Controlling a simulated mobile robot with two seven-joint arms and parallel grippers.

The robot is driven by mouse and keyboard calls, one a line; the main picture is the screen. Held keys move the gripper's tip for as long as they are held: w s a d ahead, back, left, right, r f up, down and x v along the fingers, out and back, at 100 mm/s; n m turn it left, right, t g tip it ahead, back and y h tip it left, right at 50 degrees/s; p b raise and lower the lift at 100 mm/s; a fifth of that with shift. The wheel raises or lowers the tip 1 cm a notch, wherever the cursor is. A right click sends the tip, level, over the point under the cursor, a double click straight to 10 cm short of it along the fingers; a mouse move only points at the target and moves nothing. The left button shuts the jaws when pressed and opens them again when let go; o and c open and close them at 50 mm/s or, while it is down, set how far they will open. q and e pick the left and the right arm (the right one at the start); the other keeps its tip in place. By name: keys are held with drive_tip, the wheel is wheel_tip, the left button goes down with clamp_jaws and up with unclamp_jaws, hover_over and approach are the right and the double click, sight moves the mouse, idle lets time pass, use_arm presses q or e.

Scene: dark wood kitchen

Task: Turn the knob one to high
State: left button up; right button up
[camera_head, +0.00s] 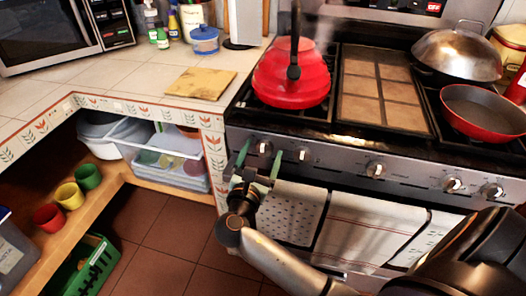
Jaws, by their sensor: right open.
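The stove (345,160) has a row of knobs along its front panel. The leftmost knob (263,148) sits between the green-tipped fingers of my right gripper (258,163). The fingers are apart on either side of the knob; whether either one touches it I cannot tell. A second knob (303,155) is just right of the gripper. A third knob (375,170) is near the middle, and two more are at the right end. My right arm comes in from the lower right. My left gripper is not in view.
A red kettle (291,76) steams on the left burner. A red pan (482,110) and a lidded wok (457,54) stand on the right. Towels (290,212) hang below the panel, close to my arm. A cutting board (201,83) lies on the counter.

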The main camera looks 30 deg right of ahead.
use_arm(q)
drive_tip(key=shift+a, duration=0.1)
use_arm(e)
drive_tip(key=shift+c, duration=0.4)
drive_tip(key=c, duration=1.3)
drive_tip(key=shift+r+p, duration=0.15)
drive_tip(key=shift+p, duration=0.45)
drive_tip(key=shift+r+n+p, duration=0.2)
drive_tip(key=shift+n+p, duration=0.5)
drive_tip(key=shift+p, duration=0.45)
drive_tip(key=n+p, duration=0.3)
drive_tip(key=p, duration=0.3)
drive_tip(key=shift+r, duration=0.1)
drive_tip(key=n+p, duration=0.2)
drive_tip(key=p, duration=0.1)
drive_tip(key=shift+w, duration=0.1)
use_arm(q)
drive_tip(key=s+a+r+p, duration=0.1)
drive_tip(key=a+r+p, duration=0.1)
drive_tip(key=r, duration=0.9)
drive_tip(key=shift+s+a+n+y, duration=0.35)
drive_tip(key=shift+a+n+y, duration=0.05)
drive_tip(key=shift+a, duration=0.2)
use_arm(e)
drive_tip(key=shift+a+f+n, duration=0.1)
drive_tip(key=shift+f+n, duration=0.1)
drive_tip(key=shift+n, duration=0.45)
drive_tip(key=shift+f+n, duration=0.2)
drive_tip(key=shift+n, duration=0.45)
